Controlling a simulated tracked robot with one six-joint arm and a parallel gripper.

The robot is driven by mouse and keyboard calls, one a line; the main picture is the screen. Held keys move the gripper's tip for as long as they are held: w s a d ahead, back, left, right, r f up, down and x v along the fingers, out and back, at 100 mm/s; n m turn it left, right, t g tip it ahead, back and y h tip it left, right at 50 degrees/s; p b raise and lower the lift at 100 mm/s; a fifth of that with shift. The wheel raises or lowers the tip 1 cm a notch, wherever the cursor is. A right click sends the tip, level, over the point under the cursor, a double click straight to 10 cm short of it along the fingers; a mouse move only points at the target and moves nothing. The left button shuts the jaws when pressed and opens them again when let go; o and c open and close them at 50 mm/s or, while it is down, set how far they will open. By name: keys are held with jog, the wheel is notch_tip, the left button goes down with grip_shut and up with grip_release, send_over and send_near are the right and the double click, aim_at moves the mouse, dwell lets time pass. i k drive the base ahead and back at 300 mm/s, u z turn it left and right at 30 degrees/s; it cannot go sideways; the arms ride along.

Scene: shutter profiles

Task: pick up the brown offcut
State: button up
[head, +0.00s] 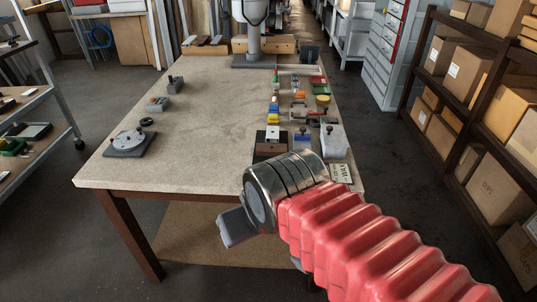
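I cannot single out the brown offcut with certainty. A small brown piece (271,139) sits with white and black parts near the right front of the table, just beyond my wrist, and may be it. My red-sleeved arm comes in from the lower right. My gripper (237,227) shows only as a grey part at the end of the metal wrist, in front of the table's front edge and apart from the brown piece. Its fingertips cannot be made out, nor whether it holds anything.
The table (190,105) is mostly clear on its left and middle. A grey round fixture (129,141) stands at the left front. Several small coloured items line the right side. Another arm (253,35) stands at the back. Shelves with cardboard boxes (455,75) are on the right.

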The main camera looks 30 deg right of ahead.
aim_at(264, 149)
jog(key=u, duration=0.5)
jog(key=i, duration=0.55)
jog(key=z, duration=1.4)
jog(key=i, duration=0.5)
jog(key=z, duration=0.1)
jog(key=k, duration=0.2)
jog(key=z, duration=0.05)
